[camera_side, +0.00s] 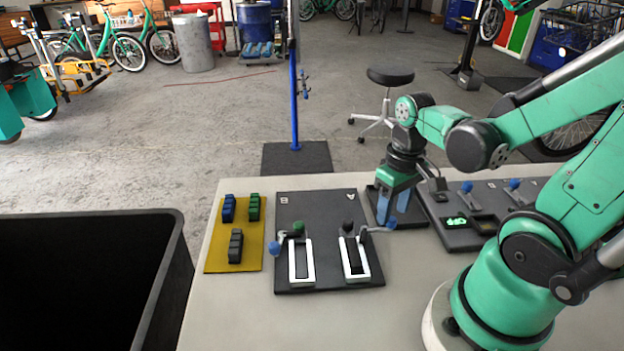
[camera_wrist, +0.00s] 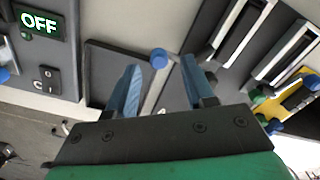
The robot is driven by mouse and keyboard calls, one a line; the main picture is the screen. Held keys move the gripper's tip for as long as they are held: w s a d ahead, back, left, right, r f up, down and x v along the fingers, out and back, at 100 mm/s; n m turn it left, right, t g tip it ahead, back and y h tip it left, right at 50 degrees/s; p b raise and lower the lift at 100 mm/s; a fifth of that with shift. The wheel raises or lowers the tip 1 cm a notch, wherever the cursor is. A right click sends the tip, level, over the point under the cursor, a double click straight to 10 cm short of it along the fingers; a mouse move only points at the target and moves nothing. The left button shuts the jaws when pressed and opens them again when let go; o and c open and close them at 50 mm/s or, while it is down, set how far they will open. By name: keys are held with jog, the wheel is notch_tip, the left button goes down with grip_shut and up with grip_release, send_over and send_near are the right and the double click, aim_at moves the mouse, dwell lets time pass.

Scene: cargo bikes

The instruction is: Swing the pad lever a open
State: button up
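A dark plate (camera_side: 325,284) carries two white-framed levers marked B and A. At A, the right one, a white frame (camera_side: 355,265) lies on the plate with a black knob (camera_side: 348,226) at its far end. A silver arm runs from there to the right and ends in a blue knob (camera_side: 390,224). My gripper (camera_side: 393,213) points down beside this blue knob, fingers apart. In the wrist view a blue knob (camera_wrist: 159,59) on a silver rod shows between the spread fingers of my gripper (camera_wrist: 160,80). I cannot tell whether the fingers touch it.
Lever B has a green knob (camera_side: 298,228) and a blue knob (camera_side: 274,248). A yellow mat (camera_side: 217,252) with several blocks lies left. A dark panel (camera_side: 462,240) with an OFF display stands right. A black bin (camera_side: 170,265) is at the far left. The near tabletop is clear.

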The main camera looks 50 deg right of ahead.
aim_at(392, 219)
jog(key=shift+r, duration=2.3)
jog(key=shift+w+a+t, duration=0.3)
jog(key=w+a+r+n+t, duration=0.3)
jog(key=w+a+t, duration=0.3)
jog(key=a, duration=0.1)
jog(key=shift+w+a+r+t, duration=0.3)
jog(key=shift+w+a, duration=0.05)
